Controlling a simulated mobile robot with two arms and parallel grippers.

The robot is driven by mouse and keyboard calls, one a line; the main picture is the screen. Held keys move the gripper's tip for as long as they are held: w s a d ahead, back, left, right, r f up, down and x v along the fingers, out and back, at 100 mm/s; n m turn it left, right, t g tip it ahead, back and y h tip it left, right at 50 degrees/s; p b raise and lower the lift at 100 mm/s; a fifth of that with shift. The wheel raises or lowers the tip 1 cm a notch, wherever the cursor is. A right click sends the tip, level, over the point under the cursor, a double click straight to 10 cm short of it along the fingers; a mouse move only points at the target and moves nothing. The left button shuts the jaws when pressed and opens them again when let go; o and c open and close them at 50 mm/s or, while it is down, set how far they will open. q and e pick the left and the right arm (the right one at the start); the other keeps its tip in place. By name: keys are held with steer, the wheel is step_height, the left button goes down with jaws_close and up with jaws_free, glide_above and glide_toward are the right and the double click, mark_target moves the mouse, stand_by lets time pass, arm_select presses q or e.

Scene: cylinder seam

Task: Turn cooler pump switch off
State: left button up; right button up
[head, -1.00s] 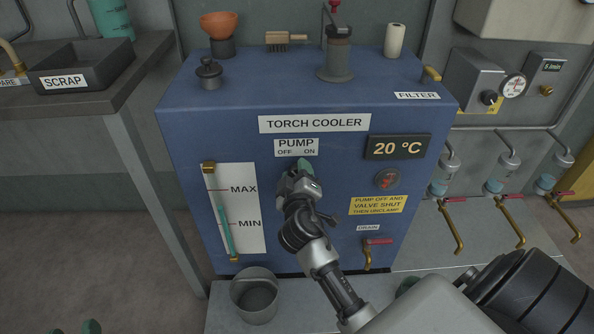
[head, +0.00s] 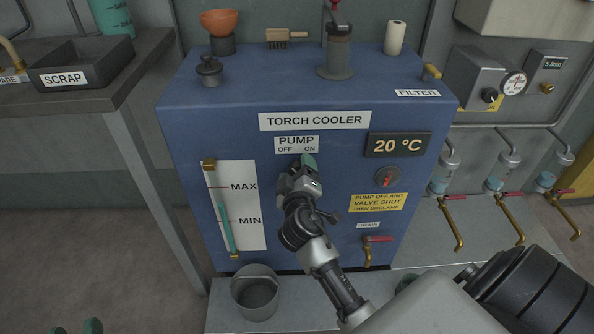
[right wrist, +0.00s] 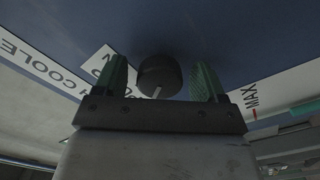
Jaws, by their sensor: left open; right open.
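The blue torch cooler (head: 330,220) stands in the middle of the head view. Its PUMP label (head: 296,145) has OFF on the left and ON on the right. My right gripper (head: 305,164) is just below this label and hides the switch there. In the right wrist view the dark round pump switch (right wrist: 160,75) with a white pointer mark lies between the open green fingers, with a gap on each side. My left gripper (head: 80,327) shows only its green tips at the bottom left edge, open and away from the cooler.
A round indicator with a red mark (head: 387,178) is right of my right gripper. A red-handled drain valve (head: 376,240) sits below. A grey bucket (head: 256,293) stands at front left. The bench with the scrap tray (head: 75,78) is at left.

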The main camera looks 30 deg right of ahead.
steer(key=v, duration=1)
steer(key=shift+s+a, duration=0.25)
steer(key=shift+f, duration=0.1)
